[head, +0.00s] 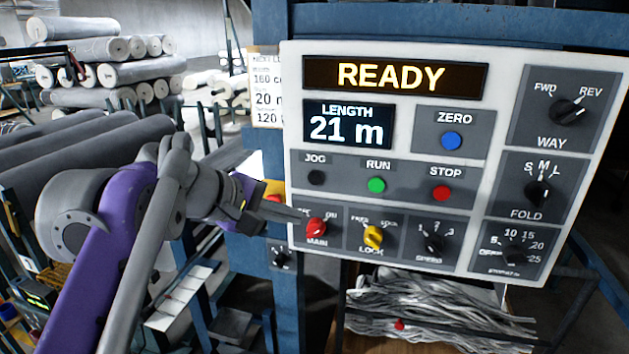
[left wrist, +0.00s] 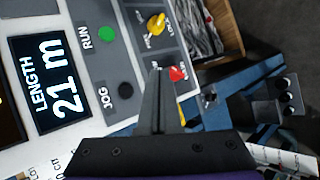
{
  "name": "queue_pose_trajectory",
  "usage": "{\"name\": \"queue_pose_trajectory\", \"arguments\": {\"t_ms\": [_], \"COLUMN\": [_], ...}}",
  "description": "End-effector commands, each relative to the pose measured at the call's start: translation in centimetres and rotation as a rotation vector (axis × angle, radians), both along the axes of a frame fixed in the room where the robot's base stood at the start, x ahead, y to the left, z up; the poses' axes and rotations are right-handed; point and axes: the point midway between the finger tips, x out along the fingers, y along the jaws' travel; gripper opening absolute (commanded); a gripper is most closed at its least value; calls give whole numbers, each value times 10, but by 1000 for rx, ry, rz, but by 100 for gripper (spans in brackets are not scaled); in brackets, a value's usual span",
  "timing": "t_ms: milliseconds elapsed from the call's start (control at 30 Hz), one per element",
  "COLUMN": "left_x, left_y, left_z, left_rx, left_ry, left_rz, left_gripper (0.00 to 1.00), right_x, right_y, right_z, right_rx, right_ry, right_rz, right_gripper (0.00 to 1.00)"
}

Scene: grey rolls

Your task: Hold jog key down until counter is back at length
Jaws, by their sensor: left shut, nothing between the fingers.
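The black JOG key (head: 317,177) sits at the left of the control panel (head: 400,88), and it also shows in the left wrist view (left wrist: 124,90). The LENGTH counter (head: 347,127) reads 21 m, and the display above it (head: 394,76) reads READY. My left gripper (head: 299,213) is shut and empty, its tips below the JOG key and by the red MAIN knob (head: 316,228). In the left wrist view the shut fingers (left wrist: 156,78) point between the JOG key and the red knob (left wrist: 177,73). I cannot tell whether they touch the panel. My right gripper is out of view.
The panel also carries a green RUN key (head: 376,185), a red STOP key (head: 441,192), a blue ZERO key (head: 451,141) and a yellow LOCK knob (head: 373,237). A partly hidden note (head: 267,90) shows 160, 20 and 120. Grey rolls (head: 90,150) lie at left.

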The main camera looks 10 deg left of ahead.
Motion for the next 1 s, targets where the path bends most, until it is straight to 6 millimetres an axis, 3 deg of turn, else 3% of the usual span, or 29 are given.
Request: {"name": "queue_pose_trajectory", "arguments": {"t_ms": [133,567,1000], "left_x": [5,8,64], "left_y": [2,2,0], "left_z": [12,12,12], "left_rx": [-36,-38,-36], "left_ry": [-4,-4,-4], "left_rz": [19,19,18], "left_gripper": [0,0,0], "right_x": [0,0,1], "right_y": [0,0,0], "right_z": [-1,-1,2], "right_rx": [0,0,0], "right_ry": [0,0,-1], "right_rz": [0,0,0], "right_gripper": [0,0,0]}}
